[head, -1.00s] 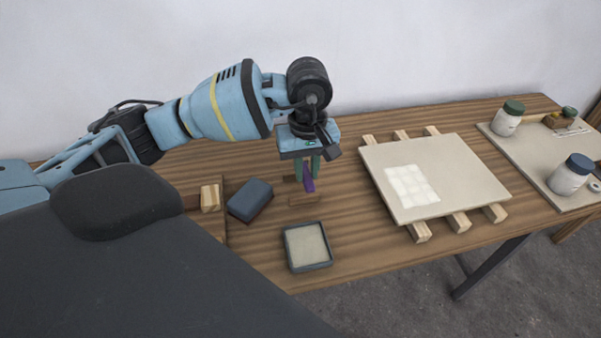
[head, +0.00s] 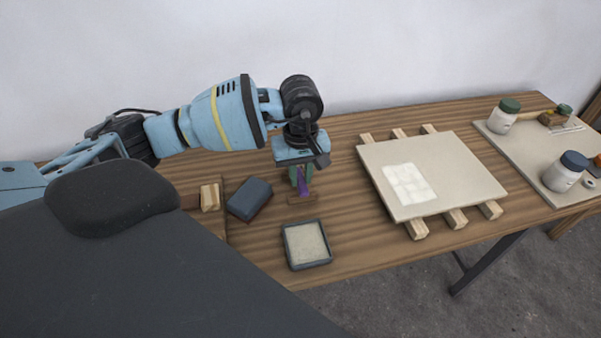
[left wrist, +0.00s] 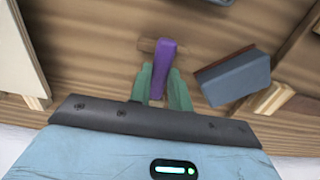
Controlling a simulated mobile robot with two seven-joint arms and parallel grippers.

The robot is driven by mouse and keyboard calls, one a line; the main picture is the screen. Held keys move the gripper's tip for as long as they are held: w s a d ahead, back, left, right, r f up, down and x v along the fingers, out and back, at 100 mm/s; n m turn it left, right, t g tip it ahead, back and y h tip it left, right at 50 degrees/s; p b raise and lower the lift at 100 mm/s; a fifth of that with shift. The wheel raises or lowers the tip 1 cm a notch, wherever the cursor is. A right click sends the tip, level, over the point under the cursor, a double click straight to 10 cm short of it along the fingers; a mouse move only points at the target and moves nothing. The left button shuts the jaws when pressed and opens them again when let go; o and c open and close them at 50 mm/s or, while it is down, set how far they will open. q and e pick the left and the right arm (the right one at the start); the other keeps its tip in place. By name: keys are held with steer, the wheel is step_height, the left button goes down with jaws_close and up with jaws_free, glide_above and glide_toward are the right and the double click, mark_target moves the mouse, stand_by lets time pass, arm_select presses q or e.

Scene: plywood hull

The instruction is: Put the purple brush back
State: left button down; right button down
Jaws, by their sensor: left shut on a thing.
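The purple brush (head: 303,189) is between the green fingers of my left gripper (head: 300,184), which is shut on it. In the left wrist view the purple brush (left wrist: 164,52) lies lengthwise between the fingertips (left wrist: 160,70), and its far end overlaps a small brown wooden bar (left wrist: 146,45). The same wooden bar (head: 303,199) lies on the table just in front of the fingers in the head view. I cannot tell whether the brush touches the bar. My right gripper is not in view.
A slate-blue block (head: 249,198) lies left of the gripper, and a shallow grey-rimmed tray (head: 288,248) sits in front. A pale board (head: 450,175) on wooden battens is to the right. Jars (head: 565,172) stand on another board at far right.

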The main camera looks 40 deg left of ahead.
mark_target(301, 180)
arm_select(q)
steer(key=shift+f, duration=0.45)
steer(key=shift+f+b, duration=0.2)
steer(key=shift+b, duration=0.1)
steer(key=c, duration=1.3)
jaws_free()
steer(key=shift+r, duration=0.1)
steer(key=shift+r, duration=0.4)
step_height(301, 180, up, 12)
steer(key=shift+r, duration=0.2)
